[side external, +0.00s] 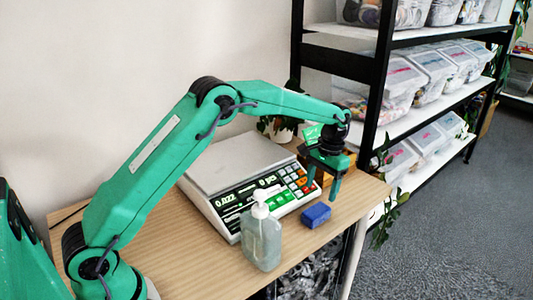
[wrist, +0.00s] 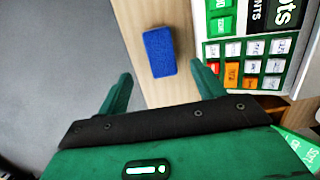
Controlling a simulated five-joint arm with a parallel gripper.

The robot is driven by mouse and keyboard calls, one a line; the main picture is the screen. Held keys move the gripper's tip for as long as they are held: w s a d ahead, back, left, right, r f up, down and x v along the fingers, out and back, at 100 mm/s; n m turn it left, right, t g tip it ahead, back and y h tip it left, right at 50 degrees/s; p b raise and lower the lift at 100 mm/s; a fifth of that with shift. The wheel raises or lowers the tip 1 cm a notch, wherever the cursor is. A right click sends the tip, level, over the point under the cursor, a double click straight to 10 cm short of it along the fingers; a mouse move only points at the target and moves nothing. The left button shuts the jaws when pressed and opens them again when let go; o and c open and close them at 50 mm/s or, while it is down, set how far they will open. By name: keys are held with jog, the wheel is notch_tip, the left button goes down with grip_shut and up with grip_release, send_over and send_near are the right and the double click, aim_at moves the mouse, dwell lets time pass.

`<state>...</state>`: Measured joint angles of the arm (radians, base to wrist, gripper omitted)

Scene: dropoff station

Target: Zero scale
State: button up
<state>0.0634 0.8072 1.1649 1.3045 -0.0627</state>
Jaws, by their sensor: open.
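The counting scale (side external: 226,160) stands on the wooden table, with a bare grey plate and a front panel. Its display (side external: 235,196) seems to read 0.022 and 0 pcs. Its keypad (side external: 294,179) has white, orange and red keys. My gripper (side external: 323,190) is open and empty, pointing down over the right end of the scale's front, near the keypad. In the wrist view the keypad (wrist: 243,62) lies right of my open fingers (wrist: 161,70), and part of the scale is cut off. I cannot tell whether a fingertip touches anything.
A blue sponge-like block (side external: 315,215) lies on the table (side external: 205,262) before the scale; it shows just ahead of the fingers in the wrist view (wrist: 159,52). A pump bottle (side external: 262,243) stands close to the scale's front. A shelf rack (side external: 378,75) with bins stands behind.

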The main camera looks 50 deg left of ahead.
grip_shut()
dwell(1.5)
